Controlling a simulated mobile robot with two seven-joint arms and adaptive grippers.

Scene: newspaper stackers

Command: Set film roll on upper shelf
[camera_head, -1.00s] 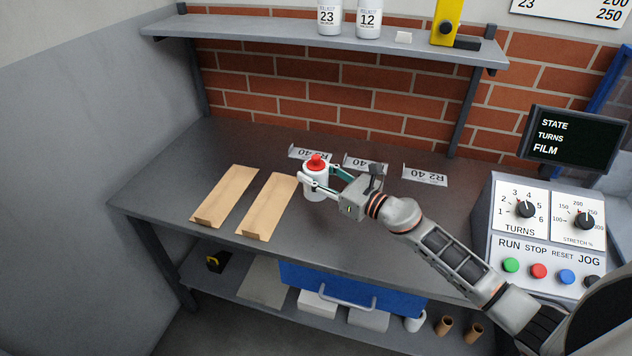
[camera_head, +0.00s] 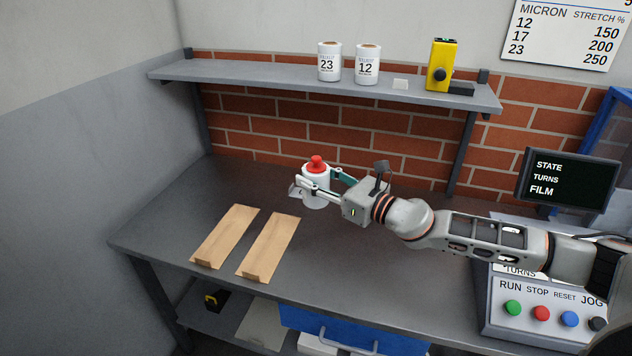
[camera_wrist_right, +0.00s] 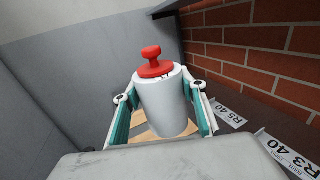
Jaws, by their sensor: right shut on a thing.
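The film roll (camera_head: 315,192) is a white cylinder with a red knobbed top. My right gripper (camera_head: 318,190) is shut on it, one finger on each side, and it stays upright. It appears raised above the table, left of the table's middle. In the right wrist view the roll (camera_wrist_right: 163,103) stands between the two fingers with its red knob up. The upper shelf (camera_head: 270,76) runs along the brick wall, higher than the roll and behind it. My left gripper is not in view.
The shelf's left part is clear. Two cardboard pieces (camera_head: 268,248) lie on the table (camera_head: 370,270). A control panel (camera_head: 540,305) stands right.

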